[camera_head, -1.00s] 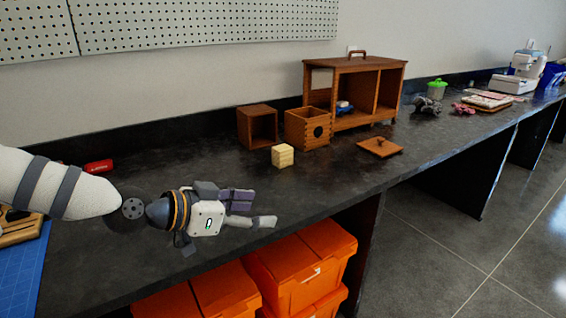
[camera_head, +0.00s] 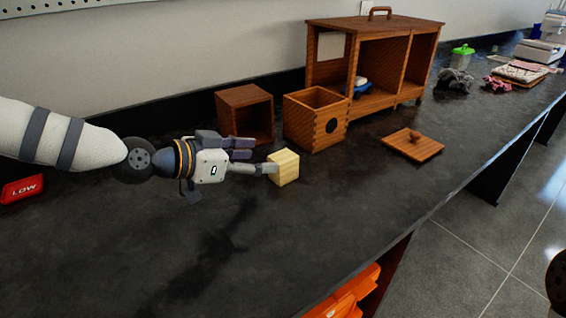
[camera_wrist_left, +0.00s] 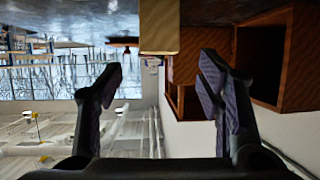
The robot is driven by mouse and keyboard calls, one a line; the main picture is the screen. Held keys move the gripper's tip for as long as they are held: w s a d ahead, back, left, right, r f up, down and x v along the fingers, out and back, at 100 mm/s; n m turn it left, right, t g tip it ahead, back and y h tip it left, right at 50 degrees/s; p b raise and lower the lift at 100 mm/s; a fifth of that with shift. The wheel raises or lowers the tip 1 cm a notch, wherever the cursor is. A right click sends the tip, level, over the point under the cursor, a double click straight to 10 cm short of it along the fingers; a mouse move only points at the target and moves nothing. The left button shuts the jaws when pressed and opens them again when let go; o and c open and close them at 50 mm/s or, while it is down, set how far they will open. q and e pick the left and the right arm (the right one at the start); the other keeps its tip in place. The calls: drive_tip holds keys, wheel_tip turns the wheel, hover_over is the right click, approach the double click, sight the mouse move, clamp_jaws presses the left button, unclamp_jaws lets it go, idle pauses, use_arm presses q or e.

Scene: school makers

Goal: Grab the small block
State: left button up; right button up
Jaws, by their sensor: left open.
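The small block (camera_head: 286,166) is a pale yellow wooden cube on the dark countertop, in front of the brown wooden boxes. My left gripper (camera_head: 260,161) is open just left of it, with its fingers pointing right towards it. One fingertip overlaps the block's left side in the head view; I cannot tell whether it touches. In the left wrist view the block (camera_wrist_left: 160,28) is at the top centre, beyond the gap between the two spread fingers (camera_wrist_left: 158,78). Nothing is between the fingers.
An open brown box (camera_head: 246,117) and a box with a round hole (camera_head: 316,121) stand behind the block. A wooden lid (camera_head: 414,146) lies to the right. A larger handled cabinet (camera_head: 376,60) stands behind. The counter (camera_head: 300,235) in front is clear.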

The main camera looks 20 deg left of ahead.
sight(277, 159)
use_arm(q)
drive_tip(key=x, duration=0.2)
drive_tip(key=b+x, duration=0.1)
drive_tip(key=x, duration=0.5)
drive_tip(key=shift+f, duration=0.35)
drive_tip(key=shift+r, duration=0.15)
use_arm(e)
drive_tip(key=shift+s+f+g, duration=0.3)
drive_tip(key=shift+s+f, duration=0.6)
drive_tip(key=shift+f, duration=0.1)
use_arm(q)
drive_tip(key=c, duration=1.3)
